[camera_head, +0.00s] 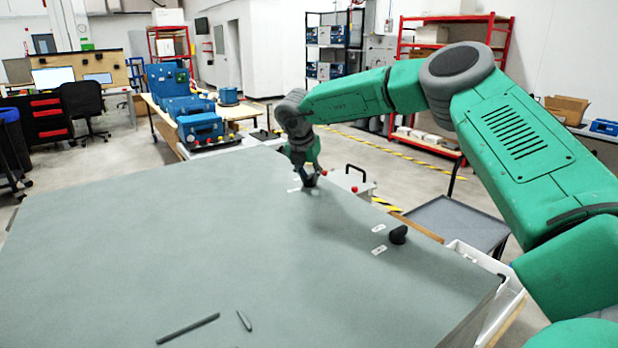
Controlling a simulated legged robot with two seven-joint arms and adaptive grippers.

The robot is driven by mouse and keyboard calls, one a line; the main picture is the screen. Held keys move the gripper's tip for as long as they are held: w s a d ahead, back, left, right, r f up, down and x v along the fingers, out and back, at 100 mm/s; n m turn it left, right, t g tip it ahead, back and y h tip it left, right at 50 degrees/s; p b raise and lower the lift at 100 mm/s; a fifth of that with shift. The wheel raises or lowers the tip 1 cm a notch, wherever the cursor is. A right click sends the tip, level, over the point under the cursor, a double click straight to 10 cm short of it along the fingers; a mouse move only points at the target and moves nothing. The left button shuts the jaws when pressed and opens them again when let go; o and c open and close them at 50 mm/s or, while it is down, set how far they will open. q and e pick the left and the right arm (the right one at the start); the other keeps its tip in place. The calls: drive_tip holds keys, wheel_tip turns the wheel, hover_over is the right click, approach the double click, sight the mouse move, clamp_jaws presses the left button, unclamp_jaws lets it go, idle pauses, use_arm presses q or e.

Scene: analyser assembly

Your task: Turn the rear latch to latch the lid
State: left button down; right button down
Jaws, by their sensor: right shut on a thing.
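A large flat grey lid (170,235) fills the lower left and middle of the head view. My right gripper (309,178) points down at the lid's far right edge and is shut on the rear latch (310,184), a small dark knob mostly hidden by the fingers. Small white labels lie beside it. A second black latch (398,235) stands nearer on the right edge, clear of my gripper, with two white labels (379,250) next to it. The rear latch's exact angle cannot be told. My left gripper is not in view.
Two dark bars (188,328) lie on the near part of the lid. A grey cart (460,222) and a white bin (480,256) stand right of the lid. A table with blue cases (200,126) is behind. The lid's middle is clear.

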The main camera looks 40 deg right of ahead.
drive_tip(key=m+g, duration=0.1)
drive_tip(key=m, duration=0.2)
drive_tip(key=m+g, duration=0.1)
drive_tip(key=m, duration=0.2)
drive_tip(key=shift+w+f, duration=0.1)
drive_tip(key=shift+w, duration=0.05)
drive_tip(key=shift+m+g, duration=0.3)
drive_tip(key=c, duration=1.5)
unclamp_jaws()
drive_tip(key=shift+c, duration=0.2)
drive_tip(key=shift+w, duration=0.15)
drive_tip(key=v, duration=1.1)
drive_tip(key=shift+w+a+r, duration=0.15)
drive_tip(key=shift+a+r, duration=0.1)
drive_tip(key=shift+a, duration=0.05)
drive_tip(key=shift+d, duration=0.1)
